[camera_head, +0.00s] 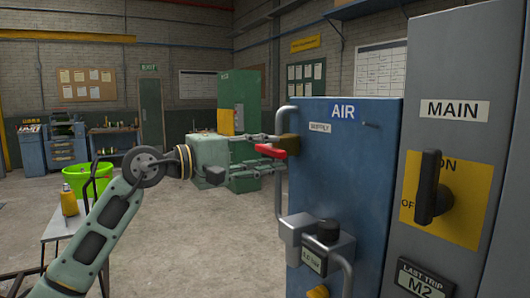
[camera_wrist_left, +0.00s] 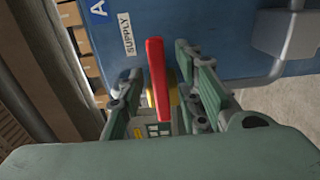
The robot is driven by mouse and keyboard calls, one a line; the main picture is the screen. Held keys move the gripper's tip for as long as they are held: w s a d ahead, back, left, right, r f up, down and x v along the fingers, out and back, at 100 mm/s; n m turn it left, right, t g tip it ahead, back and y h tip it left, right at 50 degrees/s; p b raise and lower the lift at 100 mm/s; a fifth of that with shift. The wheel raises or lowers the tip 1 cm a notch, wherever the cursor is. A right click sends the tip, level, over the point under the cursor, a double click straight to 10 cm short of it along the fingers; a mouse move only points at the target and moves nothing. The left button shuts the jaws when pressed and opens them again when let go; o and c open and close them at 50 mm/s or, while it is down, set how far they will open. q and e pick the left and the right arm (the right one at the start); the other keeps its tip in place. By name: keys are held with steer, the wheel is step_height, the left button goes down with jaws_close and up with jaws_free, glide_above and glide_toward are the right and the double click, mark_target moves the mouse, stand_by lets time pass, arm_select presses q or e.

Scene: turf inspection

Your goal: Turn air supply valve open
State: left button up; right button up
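The air supply valve has a red lever handle (camera_head: 270,150) at the left edge of the blue AIR panel (camera_head: 345,185), next to a SUPPLY label (camera_head: 320,127). In the left wrist view the red handle (camera_wrist_left: 158,80) stands between the fingers, with a yellow part (camera_wrist_left: 172,92) behind it. My left gripper (camera_head: 280,146) reaches the handle from the left. Its fingers (camera_wrist_left: 160,75) are spread, one on each side of the handle, with a visible gap on both sides. My right gripper is not in view.
A grey pipe (camera_head: 279,185) and a grey regulator box (camera_head: 312,240) are on the blue panel, below the valve. A grey MAIN cabinet with a black rotary switch (camera_head: 431,188) stands at right. A green bucket (camera_head: 88,180) is at left. The floor behind my arm is clear.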

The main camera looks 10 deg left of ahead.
arm_select(q)
jaws_close()
stand_by(0.3)
steer(key=shift+r, duration=0.15)
steer(key=w+a+r+n+p, duration=0.1)
steer(key=w+r+n+p, duration=0.1)
steer(key=n, duration=0.7)
steer(key=w+a+r+n+p, duration=0.2)
steer(key=n+p, duration=0.1)
steer(key=n, duration=0.6)
steer(key=shift+r+p, duration=0.3)
steer(key=shift+r, duration=0.05)
stand_by(0.5)
steer(key=shift+o, duration=0.6)
jaws_free()
